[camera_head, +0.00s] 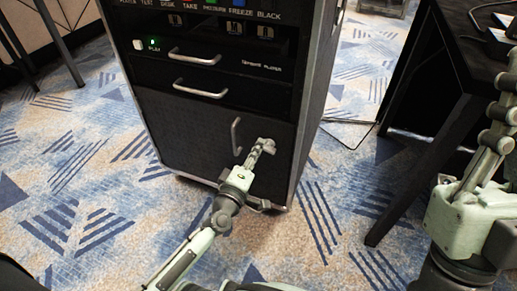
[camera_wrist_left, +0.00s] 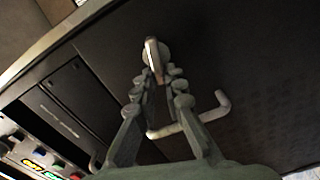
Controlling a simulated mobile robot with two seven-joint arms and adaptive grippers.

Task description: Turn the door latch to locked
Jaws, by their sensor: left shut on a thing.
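The door latch (camera_wrist_left: 151,55) shows in the left wrist view as a small pale lever on a round base on the dark door (camera_head: 200,132) of the cabinet. My left gripper (camera_head: 266,146) reaches to the right part of this lower door, and its fingers are shut on the latch. In the left wrist view the latch lies between the fingertips (camera_wrist_left: 158,75), and its lower part is partly covered by them. In the head view the fingers hide the latch. My right gripper (camera_head: 505,112) is at the right edge, partly out of view, away from the cabinet.
The door's bent metal handle (camera_head: 236,136) is just left of my left fingers; it also shows in the wrist view (camera_wrist_left: 222,105). Two drawers with handles (camera_head: 195,58) sit above. A black table (camera_head: 440,60) stands at the right. Patterned carpet (camera_head: 325,225) is clear in front.

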